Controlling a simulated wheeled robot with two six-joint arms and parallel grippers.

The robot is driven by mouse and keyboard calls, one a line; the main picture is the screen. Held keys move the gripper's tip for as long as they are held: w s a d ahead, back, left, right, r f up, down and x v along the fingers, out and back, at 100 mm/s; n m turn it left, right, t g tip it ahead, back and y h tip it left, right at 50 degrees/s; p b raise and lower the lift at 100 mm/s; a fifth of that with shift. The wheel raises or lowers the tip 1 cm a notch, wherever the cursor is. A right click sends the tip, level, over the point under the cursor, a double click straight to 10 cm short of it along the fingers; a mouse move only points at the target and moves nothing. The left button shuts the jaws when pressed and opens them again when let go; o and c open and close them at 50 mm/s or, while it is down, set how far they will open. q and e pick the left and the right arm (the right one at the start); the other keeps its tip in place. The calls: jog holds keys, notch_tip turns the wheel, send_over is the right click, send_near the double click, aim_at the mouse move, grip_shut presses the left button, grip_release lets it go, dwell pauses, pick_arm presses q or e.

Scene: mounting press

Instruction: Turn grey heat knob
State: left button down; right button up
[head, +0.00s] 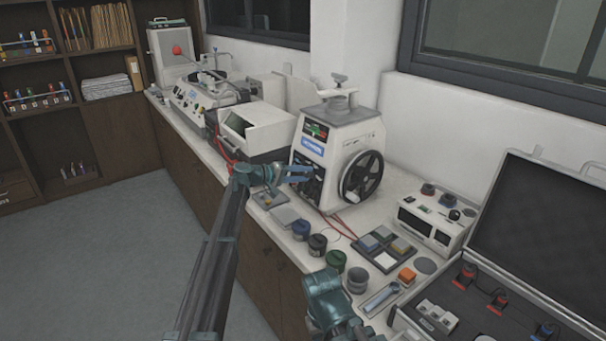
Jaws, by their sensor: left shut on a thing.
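The mounting press (345,135) is a white machine on the bench, with a dark front panel, a black handwheel on its right side and a clamp on top. My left gripper (303,174) reaches from the left to the press's dark front panel. Its fingers are shut at the panel, on the grey heat knob, which is too small and covered by the fingers to see clearly. My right gripper (352,328) is low at the bottom edge, over the bench front, away from the press; its fingertips are cut off.
A white control box (437,218) and an open black case (530,230) are farther right. Red cables (340,228) lie beside the press.

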dwell(0.5)
pick_arm(q)
jog(key=shift+c, duration=2.1)
grip_release()
jog(key=p+v, duration=0.3)
jog(key=v, duration=1)
jog(key=shift+s+a, duration=0.15)
jog(key=shift+a, duration=0.2)
jog(key=shift+r, duration=0.1)
jog(key=s+d+f+m+g+y, duration=0.15)
jog(key=s+d+f, duration=0.25)
jog(key=s, duration=0.4)
jog(key=s+d+f+m+g+y+p, duration=0.1)
jog(key=s+d+f+g+y, duration=0.2)
jog(key=s, duration=0.5)
jog(key=s+d+f+m+g+y, duration=0.1)
jog(key=s+d+f, duration=0.35)
jog(key=s, duration=0.35)
jog(key=s+a+f+m+y, duration=0.1)
jog(key=s+y, duration=0.4)
jog(key=s, duration=0.6)
jog(key=s+a+f+m+g+y, duration=0.1)
jog(key=s+a+f+y, duration=0.2)
jog(key=s, duration=0.8)
jog(key=shift+s+a+y+p, duration=0.2)
jog(key=shift+a+y+p, duration=0.1)
jog(key=shift+a+y, duration=0.5)
